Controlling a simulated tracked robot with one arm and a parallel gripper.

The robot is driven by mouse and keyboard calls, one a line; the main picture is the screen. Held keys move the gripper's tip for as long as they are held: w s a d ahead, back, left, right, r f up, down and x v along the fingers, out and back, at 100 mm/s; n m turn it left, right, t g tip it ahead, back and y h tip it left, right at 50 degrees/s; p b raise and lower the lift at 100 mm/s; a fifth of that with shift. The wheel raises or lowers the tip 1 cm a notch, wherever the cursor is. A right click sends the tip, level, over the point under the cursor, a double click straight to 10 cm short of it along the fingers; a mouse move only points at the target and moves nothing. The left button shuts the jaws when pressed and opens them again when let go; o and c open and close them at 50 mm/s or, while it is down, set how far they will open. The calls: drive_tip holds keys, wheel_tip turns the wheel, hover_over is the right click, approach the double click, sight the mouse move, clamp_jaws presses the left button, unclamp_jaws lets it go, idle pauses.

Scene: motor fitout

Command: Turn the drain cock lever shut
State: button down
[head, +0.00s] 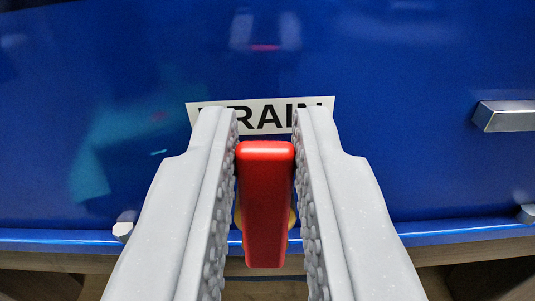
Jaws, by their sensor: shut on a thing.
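The red drain cock lever (266,205) stands between the two grey fingers of my gripper (266,172) in the middle of the head view. The fingers are shut on it, one on each side. The lever's long face runs up and down in the picture. A little brass-coloured metal shows behind it, and the rest of the cock is hidden by the lever and fingers. A white label (316,112) is on the blue panel just above the lever; its first letter is partly covered by my left finger, and "RAIN" is readable.
A glossy blue panel (420,95) fills the background. A metal block (505,116) sticks out at the right, and a small bolt head (123,231) shows at lower left. Below the panel's lower edge are wooden surfaces and dark gaps.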

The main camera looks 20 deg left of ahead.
drive_tip(key=w+d+f+m, duration=0.2)
drive_tip(key=d+f+m, duration=0.4)
drive_tip(key=m, duration=1.1)
drive_tip(key=shift+p, duration=0.4)
drive_tip(key=shift+m, duration=0.4)
drive_tip(key=c, duration=1.4)
unclamp_jaws()
drive_tip(key=shift+f, duration=0.1)
drive_tip(key=shift+o, duration=0.2)
drive_tip(key=shift+a, duration=0.15)
drive_tip(key=shift+s, duration=0.15)
